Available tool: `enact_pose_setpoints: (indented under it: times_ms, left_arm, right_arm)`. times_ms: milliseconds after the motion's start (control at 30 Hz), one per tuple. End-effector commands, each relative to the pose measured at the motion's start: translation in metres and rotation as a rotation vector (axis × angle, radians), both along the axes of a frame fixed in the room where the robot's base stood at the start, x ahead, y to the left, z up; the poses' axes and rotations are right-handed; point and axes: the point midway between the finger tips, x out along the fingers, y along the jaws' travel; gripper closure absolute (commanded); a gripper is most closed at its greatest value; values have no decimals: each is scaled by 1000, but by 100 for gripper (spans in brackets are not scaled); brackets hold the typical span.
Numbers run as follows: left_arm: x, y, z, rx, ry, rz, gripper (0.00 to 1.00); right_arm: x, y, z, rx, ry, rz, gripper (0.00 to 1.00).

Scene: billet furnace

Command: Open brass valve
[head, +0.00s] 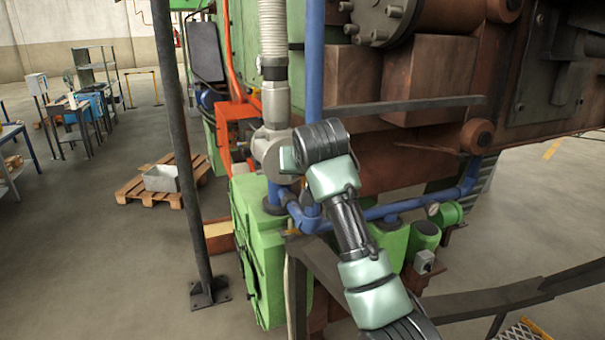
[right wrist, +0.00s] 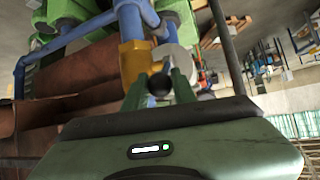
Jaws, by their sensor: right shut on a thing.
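The brass valve (right wrist: 135,62) shows in the right wrist view as a yellow body on a blue pipe (right wrist: 131,25), just beyond my fingers. My right gripper (right wrist: 159,78) is at the valve, with its two dark green fingers on either side of a small dark round part, which looks like the valve's handle. The fingers are shut on it. In the head view my right arm reaches up from the bottom to the pipes and hides the valve and most of the gripper. How far the valve is turned cannot be told. My left gripper is in neither view.
A blue upright pipe (head: 314,60) and a grey ribbed hose (head: 273,50) stand close behind my right wrist. A green cabinet (head: 262,250) is below them. A dark post (head: 178,120) stands to the left. The floor further left is mostly clear, with a pallet (head: 150,190).

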Motion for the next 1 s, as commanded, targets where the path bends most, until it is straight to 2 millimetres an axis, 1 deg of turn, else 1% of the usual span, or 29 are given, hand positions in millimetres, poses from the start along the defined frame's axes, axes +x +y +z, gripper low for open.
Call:
enact_pose_setpoints:
  times_ms: [433, 467, 500, 533, 867, 1000]
  left_arm:
    - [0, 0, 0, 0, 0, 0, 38]
    - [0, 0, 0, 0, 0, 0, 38]
    - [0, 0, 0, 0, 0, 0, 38]
    - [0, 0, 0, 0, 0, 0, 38]
    - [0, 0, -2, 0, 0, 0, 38]
    - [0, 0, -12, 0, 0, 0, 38]
  right_arm:
    - [1, 0, 1, -3, 12, 0, 100]
    - [1, 0, 1, -3, 12, 0, 68]
    - [1, 0, 1, -3, 11, 0, 57]
    - [1, 0, 1, -3, 11, 0, 52]
    - [0, 0, 1, -3, 10, 0, 52]
    - [-12, 0, 8, -3, 7, 1, 52]
